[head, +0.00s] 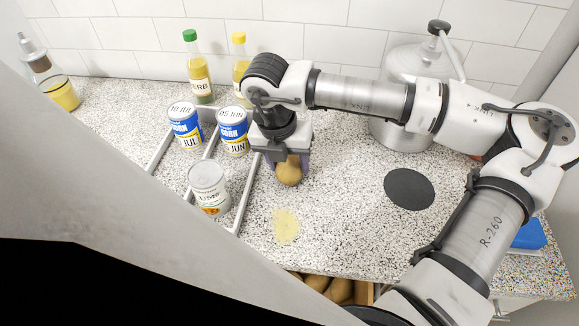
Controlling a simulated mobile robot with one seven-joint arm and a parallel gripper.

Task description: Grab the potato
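A brown potato (289,172) shows at the lower end of my gripper (288,166), near the middle of the counter. The gripper points down, with its fingers on either side of the potato. The upper part of the potato is hidden by the gripper. I cannot tell whether the fingers press on it or whether it rests on the counter. More potatoes (338,290) lie in a wooden container below the counter's front edge, partly cut off by my body.
A metal rack (239,205) with several cans stands left of my gripper. Two bottles (198,70) are behind it. A pale yellow patch (286,226) and a dark round disc (409,189) lie on the speckled counter (345,225). A large metal vessel (400,130) stands back right.

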